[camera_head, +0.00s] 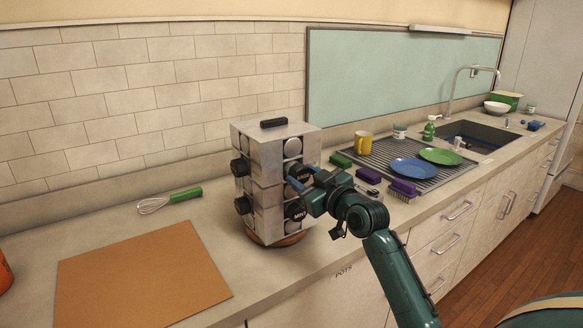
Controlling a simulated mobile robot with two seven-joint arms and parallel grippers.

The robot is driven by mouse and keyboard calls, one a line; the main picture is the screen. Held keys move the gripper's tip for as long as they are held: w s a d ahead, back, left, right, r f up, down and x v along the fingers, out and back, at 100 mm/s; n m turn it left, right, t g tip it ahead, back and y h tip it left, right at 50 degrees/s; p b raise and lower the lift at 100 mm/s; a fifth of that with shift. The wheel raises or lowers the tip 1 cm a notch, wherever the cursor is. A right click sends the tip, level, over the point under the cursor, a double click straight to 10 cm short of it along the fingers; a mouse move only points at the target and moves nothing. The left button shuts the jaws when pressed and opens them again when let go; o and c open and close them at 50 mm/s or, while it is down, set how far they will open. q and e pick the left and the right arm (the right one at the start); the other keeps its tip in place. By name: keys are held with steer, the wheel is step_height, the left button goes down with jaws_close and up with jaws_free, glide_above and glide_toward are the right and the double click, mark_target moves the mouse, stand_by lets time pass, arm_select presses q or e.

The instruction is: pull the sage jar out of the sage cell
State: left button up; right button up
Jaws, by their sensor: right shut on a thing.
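A light grey block-shaped jar rack (265,155) stands on a round wooden base on the counter. Black-capped jars sit in cells on its faces. My right gripper (296,183) is at the rack's right-hand face, shut on the dark-capped jar (303,171) in the upper part of that face. Its label is too small to read surely; I take it for the sage jar. The gripper partly hides it, and how far it is out of its cell cannot be told. Just below is a jar labelled mint (298,211). My left gripper is not in view.
A brown board (140,280) and a green-handled whisk (170,200) lie left of the rack. To the right are brushes (403,187), a drying rack with a blue plate (412,171) and green plate (440,156), a yellow mug (363,146) and the sink (480,135).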

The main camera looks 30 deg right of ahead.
steer(key=shift+s, duration=0.25)
steer(key=shift+s+d+p, duration=0.1)
steer(key=shift+s+p, duration=0.3)
steer(key=shift+s, duration=0.75)
steer(key=shift+s+d+p, duration=0.2)
steer(key=shift+s+p, duration=0.15)
steer(key=shift+s, duration=2.05)
steer(key=s+r+p, duration=0.2)
steer(key=s+r, duration=0.1)
steer(key=s, duration=0.3)
steer(key=shift+d, duration=0.25)
